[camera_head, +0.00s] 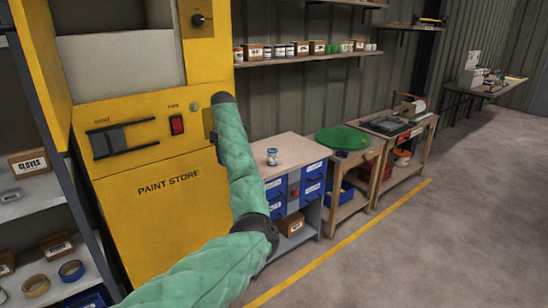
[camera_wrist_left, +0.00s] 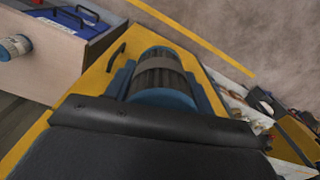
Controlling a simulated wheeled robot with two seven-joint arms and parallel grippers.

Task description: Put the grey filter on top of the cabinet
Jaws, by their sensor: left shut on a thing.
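The grey filter (camera_wrist_left: 158,76) is a ribbed cylinder with blue ends, close up in the left wrist view. My left gripper (camera_wrist_left: 165,86) is shut on it, with yellow panelling behind. In the head view my left arm crosses the yellow paint store and hides the gripper and filter. A low drawer cabinet (camera_head: 288,147) with a light top and blue drawers stands right of the paint store. A small can (camera_head: 272,157) stands on that top; the can also shows in the left wrist view (camera_wrist_left: 15,47). My right gripper is not in view.
The yellow paint store (camera_head: 150,215) has an open recess above its panel. A bench with a green round top (camera_head: 342,137) and another workbench stand further right. Shelves with gloves are at left. A wall shelf (camera_head: 310,58) holds several cans. The floor at right is clear.

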